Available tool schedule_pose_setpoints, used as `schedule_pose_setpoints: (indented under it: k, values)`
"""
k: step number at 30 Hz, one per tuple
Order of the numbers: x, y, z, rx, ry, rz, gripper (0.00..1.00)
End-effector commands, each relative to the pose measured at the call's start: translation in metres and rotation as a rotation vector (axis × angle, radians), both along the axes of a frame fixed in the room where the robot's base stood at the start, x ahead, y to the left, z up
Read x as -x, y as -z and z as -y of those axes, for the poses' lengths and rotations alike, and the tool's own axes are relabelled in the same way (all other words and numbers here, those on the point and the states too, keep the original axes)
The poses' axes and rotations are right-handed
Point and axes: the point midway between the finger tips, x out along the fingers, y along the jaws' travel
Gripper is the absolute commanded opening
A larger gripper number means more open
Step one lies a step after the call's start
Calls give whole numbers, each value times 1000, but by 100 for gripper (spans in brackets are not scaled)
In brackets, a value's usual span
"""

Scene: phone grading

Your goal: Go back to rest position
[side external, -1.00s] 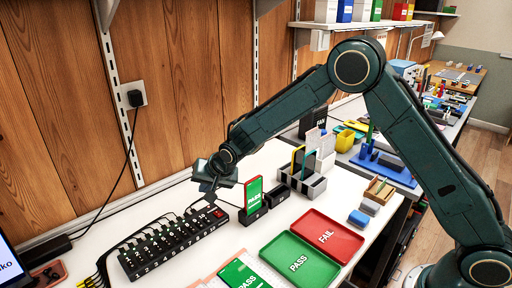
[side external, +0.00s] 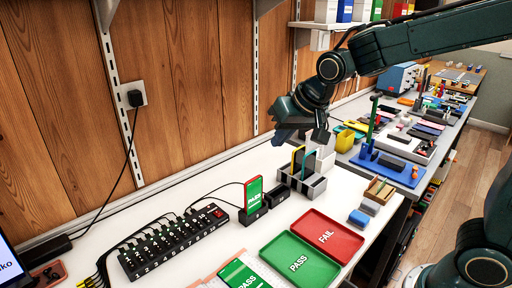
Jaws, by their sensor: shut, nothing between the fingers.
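My gripper (side external: 303,136) hangs in the air over the back of the white table, above the grey slotted stand (side external: 302,183). It is shut and holds nothing. A phone with a green PASS screen (side external: 253,195) stands upright in a black dock (side external: 252,216), apart from my gripper. Another phone with a green PASS screen (side external: 238,275) lies flat near the front edge.
A green PASS tray (side external: 300,261) and a red FAIL tray (side external: 327,235) lie empty at the front. A black numbered hub (side external: 172,243) with several cables is at left. A yellow bin (side external: 345,140) and blue fixture (side external: 388,168) stand at right.

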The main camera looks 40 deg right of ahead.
Motion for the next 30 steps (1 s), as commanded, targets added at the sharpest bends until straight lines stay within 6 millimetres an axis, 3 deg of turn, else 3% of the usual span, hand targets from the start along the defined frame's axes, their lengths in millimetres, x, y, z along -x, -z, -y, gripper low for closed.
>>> schedule_pose_setpoints:
  k: [12, 24, 30]
  values:
    - [104, -28, 25, 82, -113, -23, 0]
    - [197, -23, 39, 159, -225, -52, 0]
    - [225, -15, 41, 184, -263, -62, 0]
